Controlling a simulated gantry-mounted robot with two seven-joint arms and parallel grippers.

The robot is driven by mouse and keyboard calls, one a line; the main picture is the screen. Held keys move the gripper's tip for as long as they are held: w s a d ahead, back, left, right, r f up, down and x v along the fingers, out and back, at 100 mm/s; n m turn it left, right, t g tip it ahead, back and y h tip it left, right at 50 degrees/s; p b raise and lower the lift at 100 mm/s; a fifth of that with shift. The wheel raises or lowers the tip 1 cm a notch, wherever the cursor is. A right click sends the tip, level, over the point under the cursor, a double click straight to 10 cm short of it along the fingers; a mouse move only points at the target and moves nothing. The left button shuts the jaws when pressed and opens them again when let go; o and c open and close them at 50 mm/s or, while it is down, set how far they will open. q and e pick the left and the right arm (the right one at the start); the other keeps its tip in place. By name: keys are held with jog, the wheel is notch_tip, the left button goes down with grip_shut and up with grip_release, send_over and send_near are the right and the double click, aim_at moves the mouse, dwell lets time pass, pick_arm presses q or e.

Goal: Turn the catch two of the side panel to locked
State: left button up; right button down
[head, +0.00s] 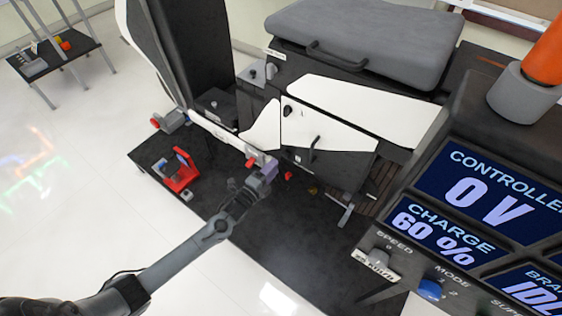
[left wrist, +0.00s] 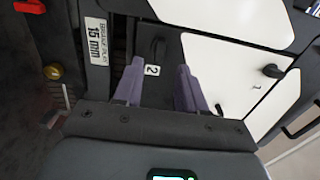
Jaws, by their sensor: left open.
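The side panel (head: 330,131) is white above and black below, with a black bar handle (head: 313,148); its white part also fills the right of the left wrist view (left wrist: 222,72). Catch two (left wrist: 157,46) is a small dark lever on the black part, beside a white label "2" (left wrist: 152,70). Its exact angle is hard to read, dark on dark. Catch one (left wrist: 272,71) is a black knob near the label "1". My left gripper (head: 264,176), with purple fingers, is open in front of the panel's lower left; its fingertips (left wrist: 160,66) lie either side of the label, apart from catch two. My right gripper is not in view.
A plate marked 15 mm (left wrist: 96,42) and a brass knob (left wrist: 53,72) lie left of the fingers. A red bracket (head: 181,171) stands on the dark platform (head: 215,185). The display console (head: 470,215) fills the lower right.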

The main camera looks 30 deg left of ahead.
aim_at(286, 154)
pick_arm(q)
jog(key=shift+w+d+b, duration=0.2)
jog(key=shift+w+b, duration=0.95)
jog(key=shift+w, duration=1.75)
jog(key=shift+c, duration=0.3)
grip_shut()
